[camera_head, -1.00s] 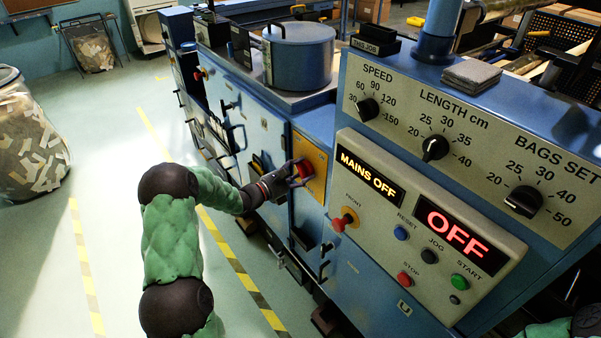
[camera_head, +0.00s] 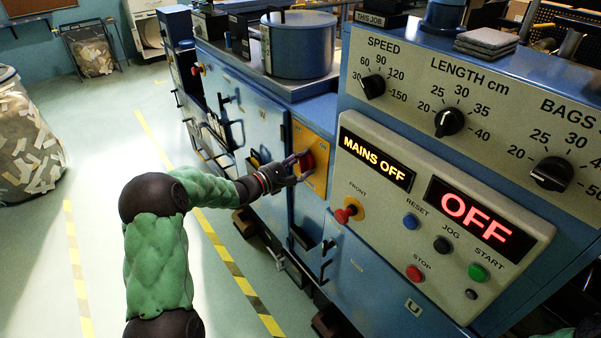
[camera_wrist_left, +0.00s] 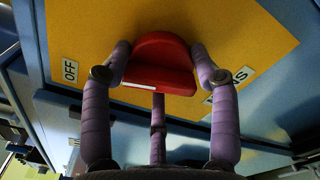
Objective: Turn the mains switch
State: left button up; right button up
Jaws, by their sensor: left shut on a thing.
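The mains switch is a red rotary knob (camera_head: 308,161) on a yellow plate (camera_head: 318,186) on the blue machine's front. In the left wrist view the knob (camera_wrist_left: 160,60) shows a white mark on its grip bar, towards the side of the OFF label (camera_wrist_left: 70,70). A second label, partly hidden by a finger, ends in "NS". My left gripper (camera_head: 294,168) is shut on the knob, with purple fingers on both sides of it and a third below. The display (camera_head: 376,159) reads MAINS OFF. My right gripper is out of view.
The control panel (camera_head: 400,235) right of the switch carries a red OFF display (camera_head: 480,218), a front red stop button (camera_head: 347,212) and several other buttons. Dials sit above. Open floor (camera_head: 110,170) with striped yellow lines lies left of the machine.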

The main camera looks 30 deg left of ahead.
pick_arm(q)
jog(key=m+b, duration=0.3)
jog(key=b, duration=0.1)
jog(key=m+b, duration=0.2)
jog(key=b, duration=0.1)
jog(key=shift+d+r+m, duration=0.2)
jog(key=shift+r+m, duration=0.1)
jog(key=shift+r, duration=0.05)
jog(key=shift+m+b, duration=0.4)
jog(key=shift+m, duration=0.4)
jog(key=shift+d+f+m, duration=0.1)
jog(key=shift+m, duration=0.75)
jog(key=shift+d+f+m, duration=0.1)
jog(key=shift+m, duration=0.75)
jog(key=shift+d+f+m, duration=0.1)
jog(key=shift+f+m, duration=0.2)
jog(key=o, duration=1.1)
jog(key=shift+d, duration=0.2)
jog(key=shift+o, duration=0.2)
jog(key=shift+a+r, duration=0.1)
jog(key=shift+a, duration=0.15)
